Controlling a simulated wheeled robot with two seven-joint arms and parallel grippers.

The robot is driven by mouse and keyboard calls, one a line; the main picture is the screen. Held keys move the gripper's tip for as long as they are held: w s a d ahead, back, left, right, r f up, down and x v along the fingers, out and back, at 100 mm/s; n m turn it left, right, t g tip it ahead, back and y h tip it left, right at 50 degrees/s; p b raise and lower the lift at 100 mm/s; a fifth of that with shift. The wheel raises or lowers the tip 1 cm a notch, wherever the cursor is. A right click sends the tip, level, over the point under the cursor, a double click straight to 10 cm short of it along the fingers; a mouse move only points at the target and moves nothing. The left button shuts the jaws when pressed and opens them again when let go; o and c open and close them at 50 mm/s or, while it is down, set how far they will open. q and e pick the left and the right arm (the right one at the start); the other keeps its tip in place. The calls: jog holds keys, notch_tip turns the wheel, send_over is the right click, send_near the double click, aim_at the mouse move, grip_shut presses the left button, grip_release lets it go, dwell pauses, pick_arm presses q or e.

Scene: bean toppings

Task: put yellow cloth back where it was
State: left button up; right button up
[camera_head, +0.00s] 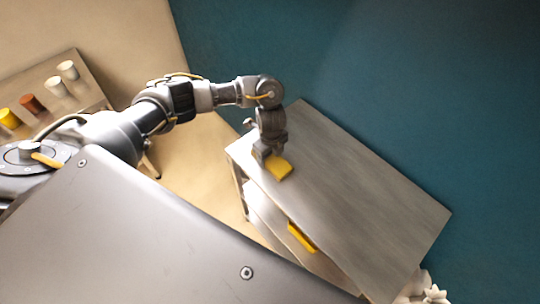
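A yellow cloth (279,168) lies near the left end of the top of a grey cabinet (345,195). My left gripper (268,158) reaches down to the cabinet top right at the cloth, and its fingers overlap the cloth's upper left edge in this view. I cannot tell whether the fingers are closed on the cloth or only beside it. My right gripper is not in view.
A second yellow piece (302,237) shows at the cabinet's open front, below the top. A rack with several yellow, brown and white cylinders (32,105) stands at the left. White shapes (432,293) sit by the lower right. Most of the cabinet top is clear.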

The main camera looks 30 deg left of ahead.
aim_at(271, 156)
pick_arm(q)
jog(key=o, duration=0.4)
jog(key=shift+r+p, duration=1.1)
jog(key=shift+r, duration=4.9)
